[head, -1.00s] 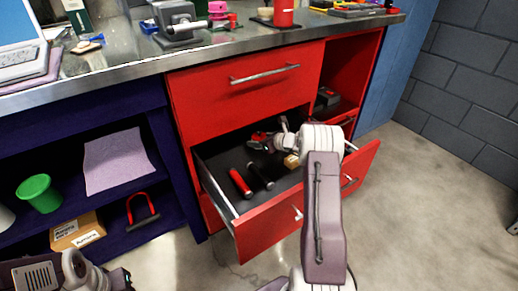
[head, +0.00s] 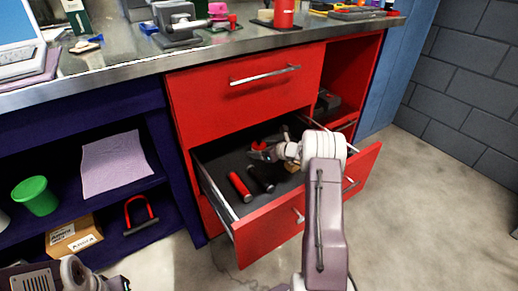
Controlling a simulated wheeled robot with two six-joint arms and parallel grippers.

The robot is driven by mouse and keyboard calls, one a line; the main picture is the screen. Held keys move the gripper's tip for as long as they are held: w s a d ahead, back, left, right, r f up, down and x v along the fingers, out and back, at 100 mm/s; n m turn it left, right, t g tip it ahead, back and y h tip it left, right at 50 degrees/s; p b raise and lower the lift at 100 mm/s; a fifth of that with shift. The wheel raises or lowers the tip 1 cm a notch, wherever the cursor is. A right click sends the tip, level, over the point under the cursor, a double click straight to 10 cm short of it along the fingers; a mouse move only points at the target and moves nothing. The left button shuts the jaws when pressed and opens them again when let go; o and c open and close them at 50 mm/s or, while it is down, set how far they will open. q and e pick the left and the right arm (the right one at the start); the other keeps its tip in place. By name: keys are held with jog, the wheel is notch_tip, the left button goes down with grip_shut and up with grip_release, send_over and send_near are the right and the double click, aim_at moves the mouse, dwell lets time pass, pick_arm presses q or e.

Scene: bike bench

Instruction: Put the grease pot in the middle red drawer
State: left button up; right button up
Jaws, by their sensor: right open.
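The middle red drawer (head: 268,229) is pulled out below a closed upper drawer. My right gripper (head: 262,152) is inside it, low near the back, with its jaws open. A small red-topped round thing (head: 258,145), probably the grease pot, is at the jaws; its lower part is hidden by the gripper. I cannot tell whether it touches the fingers. A red cylinder (head: 240,187) and a black cylinder (head: 261,179) lie in the drawer in front of the gripper. My left arm shows at the lower left, but its jaws (head: 118,283) are not clear.
The closed upper drawer (head: 245,98) is just above the open one. The steel bench top (head: 130,60) holds a vice (head: 180,25) and a red can (head: 284,14). Left shelves hold a green cup (head: 37,195) and a cardboard box (head: 73,236). Drawer floor is bare at left.

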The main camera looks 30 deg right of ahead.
jog(key=p+v, duration=0.1)
jog(key=v, duration=0.1)
jog(key=p+v, duration=0.1)
jog(key=v, duration=0.2)
jog(key=shift+s+r, duration=0.15)
jog(key=shift+r, duration=0.25)
jog(key=shift+s+d, duration=0.15)
jog(key=shift+s, duration=0.3)
